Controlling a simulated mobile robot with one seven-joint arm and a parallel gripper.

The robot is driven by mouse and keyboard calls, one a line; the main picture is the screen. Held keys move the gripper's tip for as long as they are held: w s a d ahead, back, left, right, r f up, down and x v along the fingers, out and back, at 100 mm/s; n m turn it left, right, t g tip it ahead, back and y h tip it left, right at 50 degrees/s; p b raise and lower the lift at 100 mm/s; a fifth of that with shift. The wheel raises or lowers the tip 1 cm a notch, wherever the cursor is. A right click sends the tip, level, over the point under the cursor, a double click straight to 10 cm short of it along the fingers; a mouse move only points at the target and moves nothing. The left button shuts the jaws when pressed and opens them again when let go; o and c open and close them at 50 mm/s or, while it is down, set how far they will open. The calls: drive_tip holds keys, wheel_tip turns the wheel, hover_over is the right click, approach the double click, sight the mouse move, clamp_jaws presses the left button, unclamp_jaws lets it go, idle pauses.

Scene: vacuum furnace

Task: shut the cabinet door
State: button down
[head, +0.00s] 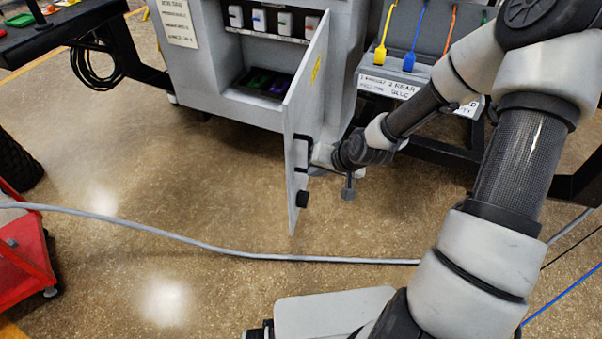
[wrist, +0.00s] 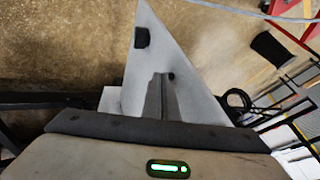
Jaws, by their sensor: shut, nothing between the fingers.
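The grey cabinet door (head: 301,115) stands open, swung out from the cabinet (head: 255,108) and seen at a steep angle in the head view. It has a yellow label high up and black fittings lower down. My gripper (head: 313,155) is shut and empty, at the right side of the door near its lower half. Its tips are at or very near the door face; contact is not certain. In the wrist view the door (wrist: 150,55) fills the middle as a pale panel, with the fingers (wrist: 160,90) pointing at it.
Inside the cabinet is a dark tray (head: 264,82) with green and purple items. A grey hose (head: 200,242) crosses the floor. A red cart (head: 22,255) stands at left, and a rack with coloured cables (head: 410,60) at right.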

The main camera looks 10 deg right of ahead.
sight(293, 172)
drive_tip(key=shift+w+a+f, duration=0.1)
drive_tip(key=shift+w+a, duration=0.15)
drive_tip(key=shift+a, duration=0.4)
drive_tip(key=shift+w+a, duration=0.25)
drive_tip(key=shift+a, duration=0.4)
drive_tip(key=shift+w+a+f, duration=0.1)
drive_tip(key=shift+w+a, duration=0.15)
drive_tip(key=shift+a, duration=0.4)
